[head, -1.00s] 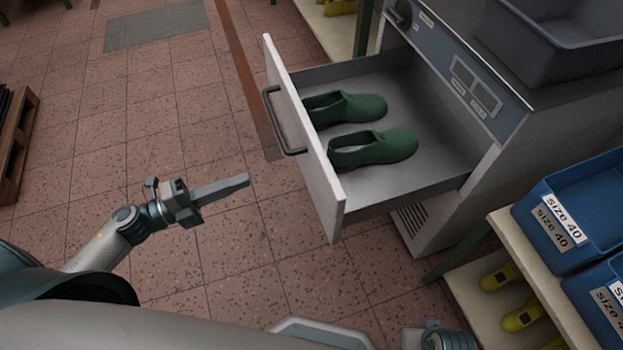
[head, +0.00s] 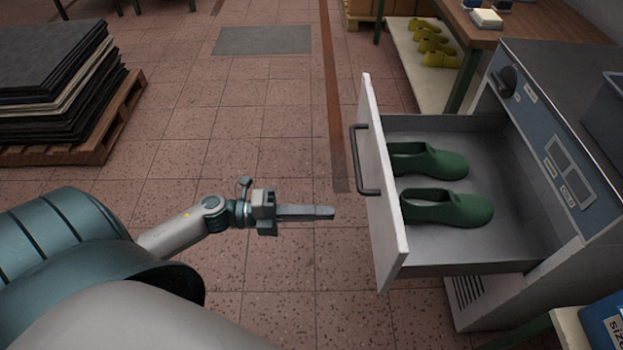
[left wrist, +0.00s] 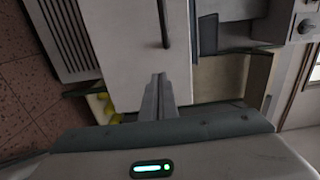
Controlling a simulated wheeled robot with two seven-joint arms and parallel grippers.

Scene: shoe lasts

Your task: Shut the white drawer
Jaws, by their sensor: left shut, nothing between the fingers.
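The white drawer (head: 383,190) stands pulled out to the left from a grey cabinet with a blue panel. Its dark bar handle (head: 361,160) is on the front's left face. Two green shoes (head: 446,206) lie in the drawer. My left gripper (head: 326,212) is shut and empty, left of the drawer front and a short gap from it, pointing right. In the left wrist view the gripper (left wrist: 158,84) is seen in front of the white drawer front (left wrist: 125,50), with the handle (left wrist: 165,25) above it. My right gripper is not in view.
A pallet (head: 105,140) with stacked dark sheets stands at the left. A workbench (head: 520,30) with yellow shoes (head: 432,45) on its lower shelf is behind the cabinet (head: 500,300). A blue bin (head: 605,325) is at the lower right. The tiled floor left of the drawer is clear.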

